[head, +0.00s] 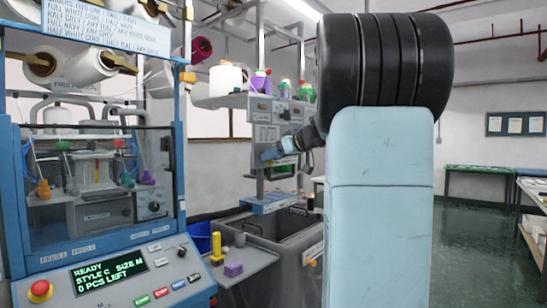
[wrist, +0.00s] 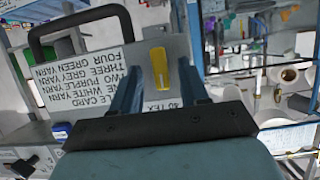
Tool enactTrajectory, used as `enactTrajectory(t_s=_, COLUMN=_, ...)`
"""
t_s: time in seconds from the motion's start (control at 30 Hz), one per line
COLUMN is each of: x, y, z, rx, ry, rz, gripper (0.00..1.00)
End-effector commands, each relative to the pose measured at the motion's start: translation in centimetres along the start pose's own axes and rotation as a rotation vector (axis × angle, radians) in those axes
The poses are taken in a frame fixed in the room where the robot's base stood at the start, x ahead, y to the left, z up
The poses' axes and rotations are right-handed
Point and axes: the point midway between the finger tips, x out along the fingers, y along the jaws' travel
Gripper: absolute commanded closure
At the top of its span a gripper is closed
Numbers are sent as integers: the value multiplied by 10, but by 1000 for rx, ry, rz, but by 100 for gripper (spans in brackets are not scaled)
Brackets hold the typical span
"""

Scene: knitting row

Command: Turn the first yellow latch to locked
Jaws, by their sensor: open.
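In the wrist view a yellow bar (wrist: 160,68), which looks like a latch, is on a light grey panel (wrist: 205,47) with printed yarn lines that read upside down. The bar stands nearly upright in that picture. My gripper (wrist: 156,72) is open, with its blue fingers on either side of the bar in the picture. Whether they touch it I cannot tell. In the head view my gripper (head: 275,153) is in front of a grey panel (head: 265,130) on the middle machine; the bar is not clear there. No locked mark is legible.
A blue-framed machine (head: 180,190) with a lit screen (head: 110,275) stands at the left. A small shelf (head: 250,262) holds a yellow post (head: 217,247) and a purple block (head: 233,269). Yarn cones (head: 228,80) stand above. Green floor (head: 480,215) is clear at the right.

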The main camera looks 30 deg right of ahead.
Motion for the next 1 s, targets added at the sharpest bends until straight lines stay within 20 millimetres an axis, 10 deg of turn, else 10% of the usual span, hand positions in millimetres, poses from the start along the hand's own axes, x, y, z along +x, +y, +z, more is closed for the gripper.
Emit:
enactTrajectory(t_s=0.4, x=8, y=-1, z=-1, rx=-1, ry=1, rz=-1, gripper=56)
enactTrajectory(t_s=1.0, x=6, y=4, z=0, rx=0, ry=0, rz=-1, gripper=100)
